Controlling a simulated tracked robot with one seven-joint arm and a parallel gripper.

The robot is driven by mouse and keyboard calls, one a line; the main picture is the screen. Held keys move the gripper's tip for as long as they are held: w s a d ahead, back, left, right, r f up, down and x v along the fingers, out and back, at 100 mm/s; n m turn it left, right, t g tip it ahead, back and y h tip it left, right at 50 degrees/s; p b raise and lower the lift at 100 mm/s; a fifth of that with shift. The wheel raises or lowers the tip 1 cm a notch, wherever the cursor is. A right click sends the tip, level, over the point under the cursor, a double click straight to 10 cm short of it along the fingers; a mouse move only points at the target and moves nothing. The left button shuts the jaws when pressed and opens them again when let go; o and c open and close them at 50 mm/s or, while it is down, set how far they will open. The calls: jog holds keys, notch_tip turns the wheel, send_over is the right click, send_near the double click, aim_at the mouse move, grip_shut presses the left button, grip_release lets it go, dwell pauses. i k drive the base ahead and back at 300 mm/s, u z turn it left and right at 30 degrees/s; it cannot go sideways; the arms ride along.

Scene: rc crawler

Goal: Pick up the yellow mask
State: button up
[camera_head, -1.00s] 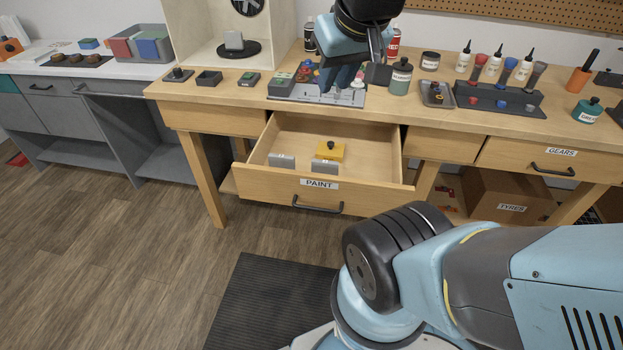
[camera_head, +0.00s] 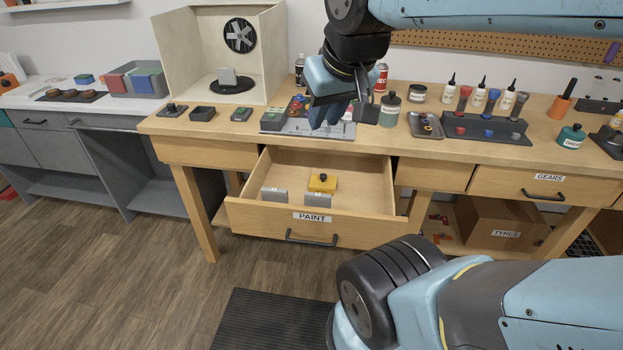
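The yellow mask (camera_head: 322,182), a small yellow block with a dark knob on top, lies in the open drawer labelled PAINT (camera_head: 250,216). Two grey blocks lie in front of it, one at the left (camera_head: 274,194) and one close by at the right (camera_head: 317,199). My gripper (camera_head: 336,115) is above the back of the workbench, behind and higher than the mask in the picture, apart from it. Its fingers point down in front of a grey tray. The fingers overlap in this view, so their opening and anything between them cannot be made out.
The workbench (camera_head: 470,160) carries a grey tray (camera_head: 300,132) with coloured parts, a green-grey bottle (camera_head: 390,110), a small metal tray (camera_head: 425,125) and a rack of bottles (camera_head: 487,128). A wooden booth (camera_head: 205,55) stands at the left. The space above the drawer is clear.

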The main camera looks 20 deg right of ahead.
aim_at(322, 183)
jog(key=k, duration=0.6)
jog(key=z, duration=1.05)
jog(key=i, duration=1)
jog(key=u, duration=0.05)
